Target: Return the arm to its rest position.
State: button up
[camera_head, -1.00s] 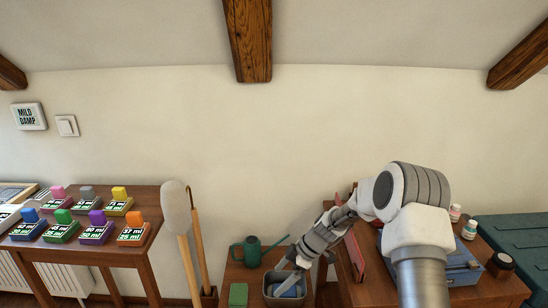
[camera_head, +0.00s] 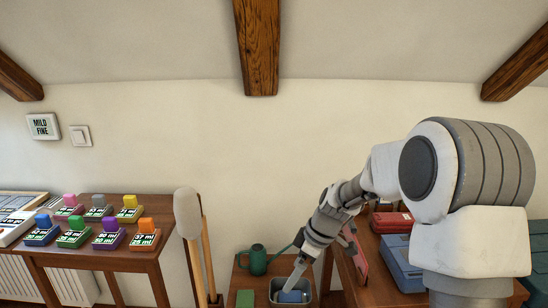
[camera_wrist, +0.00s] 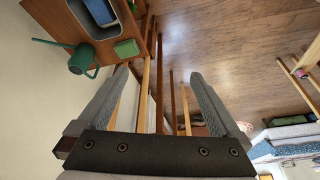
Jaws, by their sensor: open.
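My arm reaches in from the right of the head view, bent at the elbow and sloping down to the left. My gripper (camera_head: 297,272) is low, over or beside a grey tub (camera_head: 274,293) on a small wooden stand. In the wrist view my gripper (camera_wrist: 156,82) is open, its two grey fingers wide apart with nothing held between them. The grey tub (camera_wrist: 84,22) with something blue in it lies beyond the fingers, at the upper left. In the head view I cannot tell how far the fingertips are from the tub.
A green watering can (camera_head: 256,260) and green block (camera_head: 245,298) are near the tub. A wooden table (camera_head: 95,259) with several coloured labelled blocks stands left, a long-handled padded tool (camera_head: 188,215) beside it. A blue box (camera_head: 399,262) and red case (camera_head: 391,222) lie near my arm.

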jog(key=s+d+r+m+t+h, duration=0.1)
jog(key=s+d+r+m, duration=0.15)
jog(key=s+r, duration=0.35)
jog(key=s+d+r+m+t+h, duration=0.1)
jog(key=s+d+r+m, duration=0.15)
jog(key=s+r, duration=0.4)
jog(key=s+d+r+m+t+h, duration=0.1)
jog(key=s+d+r+m, duration=0.1)
jog(key=s+m, duration=0.35)
jog(key=s+d+r+m+t+h, duration=0.1)
jog(key=s+d+r+m, duration=0.15)
jog(key=s, duration=0.55)
notch_tip(320, 180, up, 14)
jog(key=p, duration=1.4)
jog(key=shift+s+a+m, duration=0.3)
jog(key=shift+a+m, duration=0.1)
